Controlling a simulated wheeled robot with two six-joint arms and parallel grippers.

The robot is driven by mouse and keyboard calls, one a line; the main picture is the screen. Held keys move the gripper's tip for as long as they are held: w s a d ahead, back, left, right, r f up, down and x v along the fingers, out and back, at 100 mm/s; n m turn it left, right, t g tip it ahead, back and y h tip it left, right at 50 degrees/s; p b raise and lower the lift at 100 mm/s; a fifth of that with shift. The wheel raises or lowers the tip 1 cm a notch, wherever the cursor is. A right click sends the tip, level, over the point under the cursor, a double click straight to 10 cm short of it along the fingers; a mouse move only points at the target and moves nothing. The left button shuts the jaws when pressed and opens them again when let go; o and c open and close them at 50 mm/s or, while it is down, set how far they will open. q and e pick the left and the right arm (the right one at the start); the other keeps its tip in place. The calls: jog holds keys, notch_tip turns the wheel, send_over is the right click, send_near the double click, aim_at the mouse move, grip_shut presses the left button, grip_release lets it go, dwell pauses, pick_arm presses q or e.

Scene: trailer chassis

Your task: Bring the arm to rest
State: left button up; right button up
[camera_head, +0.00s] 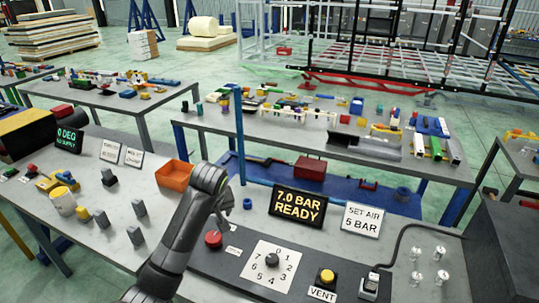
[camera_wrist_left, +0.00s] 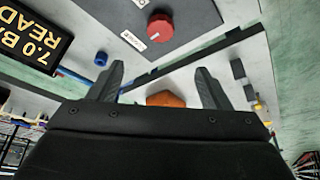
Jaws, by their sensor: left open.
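My left arm rises from the bottom of the head view, and its gripper (camera_head: 227,207) hangs above the grey bench (camera_head: 135,262), near the red knob (camera_head: 213,239). In the left wrist view the two fingers of this gripper (camera_wrist_left: 158,76) stand wide apart with nothing between them. The red knob (camera_wrist_left: 160,27) and orange bin (camera_wrist_left: 165,99) show beyond the fingers, apart from them. My right gripper is not in view.
A numbered dial (camera_head: 272,268), a yellow VENT button (camera_head: 326,277), and a "7.0 BAR READY" display (camera_head: 298,206) stand right of my arm. The orange bin (camera_head: 174,175) is behind it.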

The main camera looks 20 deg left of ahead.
pick_arm(q)
jog(key=s+d+f+m, duration=0.1)
jog(key=s+f+m, duration=0.1)
jog(key=s+f, duration=0.45)
jog(key=s+f+m, duration=0.2)
jog(key=s+f, duration=0.2)
jog(key=s, duration=0.5)
jog(key=s+d+m+h, duration=0.15)
jog(key=s+m, duration=0.25)
jog(key=s, duration=1.4)
notch_tip(320, 180, down, 31)
jog(key=a+g+b, duration=0.1)
jog(key=b, duration=0.5)
jog(key=s+f+b, duration=0.2)
jog(key=s+f, duration=0.5)
jog(key=f, duration=0.3)
jog(key=s+d+f+g+b, duration=0.1)
jog(key=s+f+b, duration=0.2)
jog(key=s+f, duration=0.5)
notch_tip(320, 180, down, 3)
jog(key=shift+d+f, duration=0.1)
jog(key=shift+d, duration=0.05)
